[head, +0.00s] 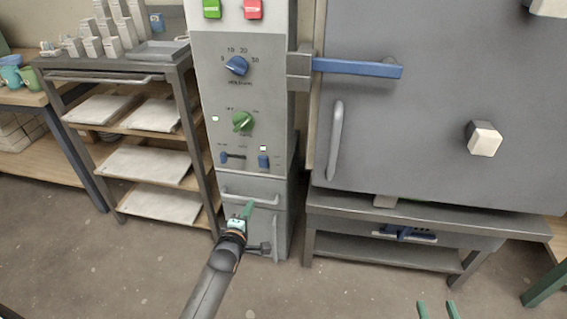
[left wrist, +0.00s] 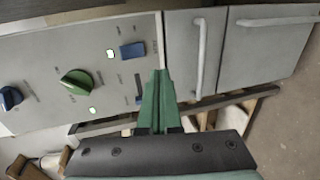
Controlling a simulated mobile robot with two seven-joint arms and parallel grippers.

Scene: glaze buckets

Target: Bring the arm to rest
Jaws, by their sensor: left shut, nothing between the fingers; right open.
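I cannot tell the exact gap to the cabinet. My left arm reaches in from the bottom. My right gripper (head: 437,307) shows only as two green fingertips at the bottom edge, apart and empty. The rest of the right arm is out of view.
The panel has a blue knob (head: 236,66), a green knob (head: 242,121) and a blue switch (head: 263,161). A large grey door (head: 430,130) with a blue lever (head: 357,68) stands at the right on a metal stand (head: 380,255). A shelf rack (head: 190,100) stands left. Floor in front is clear.

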